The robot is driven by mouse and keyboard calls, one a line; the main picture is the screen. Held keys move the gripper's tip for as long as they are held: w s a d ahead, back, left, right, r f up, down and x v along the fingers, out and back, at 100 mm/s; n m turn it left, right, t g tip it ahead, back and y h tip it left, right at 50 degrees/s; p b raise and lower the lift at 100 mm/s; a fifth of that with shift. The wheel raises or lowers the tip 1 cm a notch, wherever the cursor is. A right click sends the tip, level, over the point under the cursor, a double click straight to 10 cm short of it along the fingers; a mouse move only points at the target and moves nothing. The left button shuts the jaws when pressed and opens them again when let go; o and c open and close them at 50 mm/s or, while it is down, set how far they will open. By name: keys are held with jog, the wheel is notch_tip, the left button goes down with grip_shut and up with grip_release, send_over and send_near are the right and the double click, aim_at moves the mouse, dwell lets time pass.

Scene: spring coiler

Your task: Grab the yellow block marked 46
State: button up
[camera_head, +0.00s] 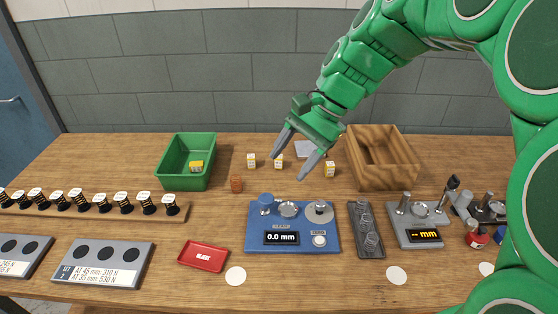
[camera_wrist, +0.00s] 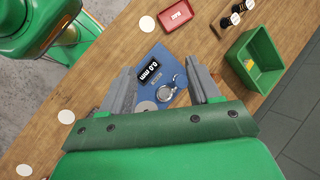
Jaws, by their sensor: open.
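Several small yellow-and-white blocks show in the head view. One block (camera_head: 251,160) stands left of my gripper, one (camera_head: 279,162) appears beside or behind the left fingertip, and one (camera_head: 330,168) stands to the right. Another yellow block (camera_head: 196,167) lies in the green bin (camera_head: 168,173), and it also shows in the wrist view (camera_wrist: 249,64). Their markings are too small to read, so I cannot tell which is 46. My gripper (camera_head: 288,166) is open and empty above the table. Its fingers also show in the wrist view (camera_wrist: 160,68), over the blue gauge.
A blue gauge (camera_head: 260,240) reading 0.0 mm stands in front. A wooden box (camera_head: 402,177) is at the back right. An orange-brown cylinder (camera_head: 236,184), a red tray (camera_head: 203,257) and a rack of springs (camera_head: 90,211) stand left. A grey wall is behind.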

jog(key=w+a+m+y, duration=0.2)
jog(key=w+m, duration=0.1)
jog(key=w, duration=0.6)
jog(key=w+a+m+y, duration=0.2)
jog(key=w, duration=0.6)
jog(key=m+t+y, duration=0.3)
jog(key=m, duration=0.5)
send_over(279, 162)
jog(key=w+d, duration=0.1)
jog(key=d, duration=0.1)
notch_tip(279, 162, down, 5)
jog(key=f, duration=2.2)
jog(key=shift+w+a+f, duration=0.15)
jog(key=shift+w+a, duration=0.05)
jog(key=shift+a, duration=0.05)
jog(key=shift+y, duration=0.3)
jog(key=shift+x, duration=2.5)
jog(key=c, duration=1)
jog(key=shift+c, duration=0.2)
